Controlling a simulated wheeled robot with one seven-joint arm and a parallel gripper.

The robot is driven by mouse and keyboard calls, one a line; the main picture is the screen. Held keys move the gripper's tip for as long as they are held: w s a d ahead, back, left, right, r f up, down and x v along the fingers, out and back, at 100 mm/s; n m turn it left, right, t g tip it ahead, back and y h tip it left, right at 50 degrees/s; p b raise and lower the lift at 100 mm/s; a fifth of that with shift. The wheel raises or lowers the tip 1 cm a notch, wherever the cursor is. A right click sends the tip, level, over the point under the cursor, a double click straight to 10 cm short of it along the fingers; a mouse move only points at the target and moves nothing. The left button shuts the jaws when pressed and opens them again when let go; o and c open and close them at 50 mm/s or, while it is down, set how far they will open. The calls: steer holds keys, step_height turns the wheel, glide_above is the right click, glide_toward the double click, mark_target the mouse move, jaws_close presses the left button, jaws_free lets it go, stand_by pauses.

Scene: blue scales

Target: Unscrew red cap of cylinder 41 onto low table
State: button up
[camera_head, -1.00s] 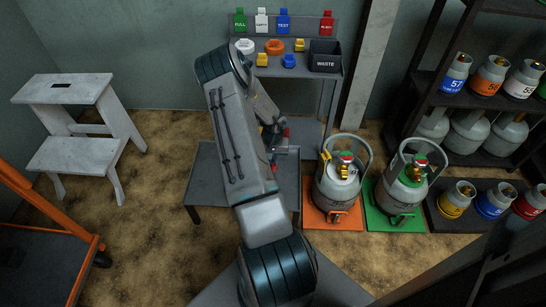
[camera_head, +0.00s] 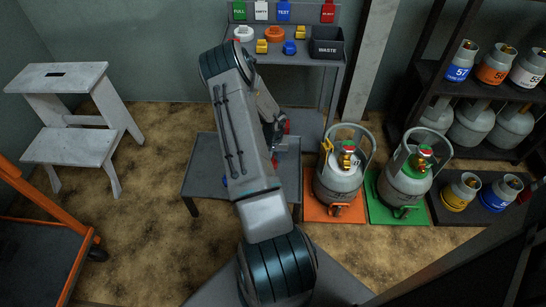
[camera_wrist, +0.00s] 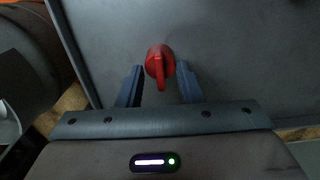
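A red cap (camera_wrist: 160,62) with a raised grip bar shows in the wrist view, over the grey top of the low table (camera_head: 203,160). My gripper (camera_wrist: 159,78) has its two fingers apart on either side of it, with narrow gaps visible; it is open. Whether the cap rests on the table is hard to judge from above. In the head view my arm hides most of the gripper. A grey cylinder (camera_head: 336,180) stands on an orange mat and another (camera_head: 404,182) on a green mat; their numbers are not readable, so I cannot tell which is 41.
A back bench holds coloured caps, tags and a black waste bin (camera_head: 326,48). A shelf with more cylinders (camera_head: 461,60) stands at right. A white step stool (camera_head: 75,146) and an orange-framed cart (camera_head: 45,228) are at left.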

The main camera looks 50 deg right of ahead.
step_height(320, 180, up, 14)
steer(key=p, duration=0.4)
steer(key=shift+p, duration=0.4)
steer(key=shift+f, duration=0.1)
